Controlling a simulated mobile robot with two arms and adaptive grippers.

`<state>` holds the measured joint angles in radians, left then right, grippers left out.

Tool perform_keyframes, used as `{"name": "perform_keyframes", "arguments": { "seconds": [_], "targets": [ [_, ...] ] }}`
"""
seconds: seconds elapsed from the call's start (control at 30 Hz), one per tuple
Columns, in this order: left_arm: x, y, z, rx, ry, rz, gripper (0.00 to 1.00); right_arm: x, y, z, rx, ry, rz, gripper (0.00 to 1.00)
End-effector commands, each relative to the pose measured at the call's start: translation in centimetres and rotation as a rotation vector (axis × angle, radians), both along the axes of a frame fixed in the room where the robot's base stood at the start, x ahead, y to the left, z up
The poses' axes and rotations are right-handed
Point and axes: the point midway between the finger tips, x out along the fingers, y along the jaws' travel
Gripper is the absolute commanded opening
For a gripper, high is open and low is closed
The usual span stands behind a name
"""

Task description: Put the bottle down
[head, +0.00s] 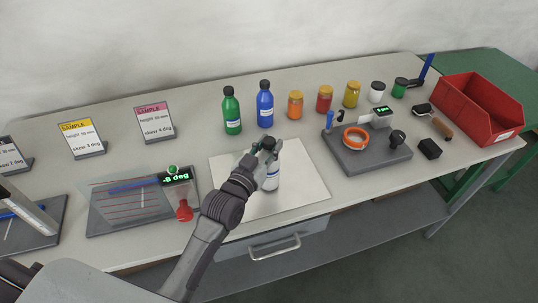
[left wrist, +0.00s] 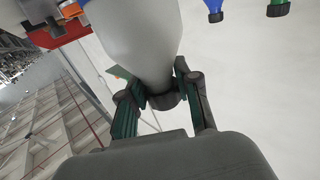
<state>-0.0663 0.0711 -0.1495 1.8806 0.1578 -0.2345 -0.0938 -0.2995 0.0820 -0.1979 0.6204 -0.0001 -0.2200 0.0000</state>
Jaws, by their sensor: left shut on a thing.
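A pale bottle (head: 271,181) with a label and a dark cap is in my left gripper (head: 264,148), over the white sheet (head: 308,187) at the table's front middle. It looks upright. In the left wrist view the grey-white bottle body (left wrist: 145,40) shows, with the gripper's two fingers (left wrist: 163,100) closed on either side of its dark cap. I cannot tell whether the bottle's base touches the sheet. The gripper hides part of the bottle in the head view. My right gripper is in neither view.
Behind the sheet stand a green bottle (head: 231,112), a blue bottle (head: 265,106) and several jars. Left is an angle board (head: 130,208) whose display reads about -8 deg. Bare sheet lies around the bottle.

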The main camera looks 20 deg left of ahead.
Motion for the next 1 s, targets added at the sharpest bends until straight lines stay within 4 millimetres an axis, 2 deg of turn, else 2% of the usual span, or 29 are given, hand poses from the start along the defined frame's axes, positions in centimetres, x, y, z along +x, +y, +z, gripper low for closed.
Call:
{"name": "perform_keyframes", "arguments": {
  "seconds": [0.03, 0.4, 0.43, 0.57, 0.93, 1.0],
  "targets": [
    [-0.01, 0.01, -0.76, 0.0, -0.002, 0.0, 0.03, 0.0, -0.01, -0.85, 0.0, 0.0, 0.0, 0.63],
    [-0.02, -0.01, -0.83, 0.0, 0.0, 0.0, 0.03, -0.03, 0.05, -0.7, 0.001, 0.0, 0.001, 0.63],
    [-0.02, -0.01, -0.85, -0.001, 0.0, 0.0, 0.34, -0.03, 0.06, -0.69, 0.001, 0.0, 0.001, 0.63],
    [-0.02, -0.01, -0.78, -0.001, 0.0, 0.0, 0.55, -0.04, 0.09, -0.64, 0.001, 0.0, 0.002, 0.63],
    [-0.02, -0.01, -0.27, 0.0, -0.002, 0.0, 0.57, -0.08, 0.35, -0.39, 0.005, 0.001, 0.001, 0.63],
    [-0.75, 0.13, -0.65, 0.0, 0.001, 0.0, 0.57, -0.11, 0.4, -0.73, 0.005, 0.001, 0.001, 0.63]
  ]
}}
